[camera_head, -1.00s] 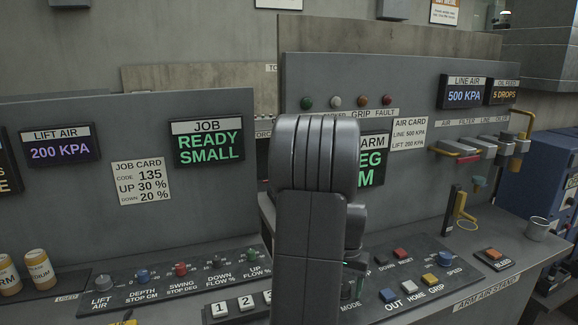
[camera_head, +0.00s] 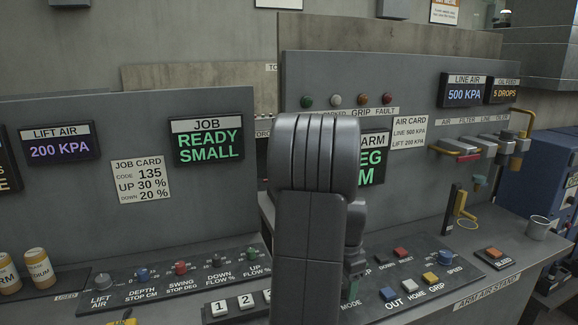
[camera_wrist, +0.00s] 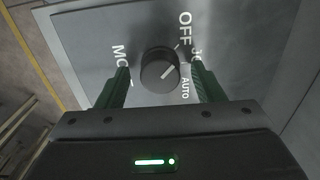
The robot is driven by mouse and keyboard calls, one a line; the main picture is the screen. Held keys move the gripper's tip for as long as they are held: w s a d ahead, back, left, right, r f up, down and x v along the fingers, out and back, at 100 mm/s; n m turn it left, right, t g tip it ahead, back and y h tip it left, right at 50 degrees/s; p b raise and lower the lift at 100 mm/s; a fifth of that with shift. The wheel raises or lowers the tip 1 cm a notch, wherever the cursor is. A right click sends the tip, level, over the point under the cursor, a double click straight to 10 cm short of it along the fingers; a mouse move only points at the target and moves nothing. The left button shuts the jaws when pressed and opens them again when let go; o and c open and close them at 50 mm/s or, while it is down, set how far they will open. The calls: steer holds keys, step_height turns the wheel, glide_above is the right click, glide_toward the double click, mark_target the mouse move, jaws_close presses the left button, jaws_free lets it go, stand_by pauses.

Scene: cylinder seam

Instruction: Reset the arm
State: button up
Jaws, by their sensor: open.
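My arm's large grey links stand in the middle of the head view and hide part of the right panel. In the wrist view my gripper (camera_wrist: 160,82) is open, its two green fingers on either side of a dark round mode knob (camera_wrist: 159,70). I cannot tell whether they touch it. The knob's white line points up and right, among the labels OFF, a partly hidden one and Auto. In the head view the red reset button (camera_head: 400,252) sits on the right panel. The arm display (camera_head: 374,158) is partly hidden and shows green letters.
A metal cup (camera_head: 537,227) and a bleed button (camera_head: 494,253) stand farther right.

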step_height(320, 180, up, 14)
steer(key=shift+f, duration=0.15)
stand_by(0.5)
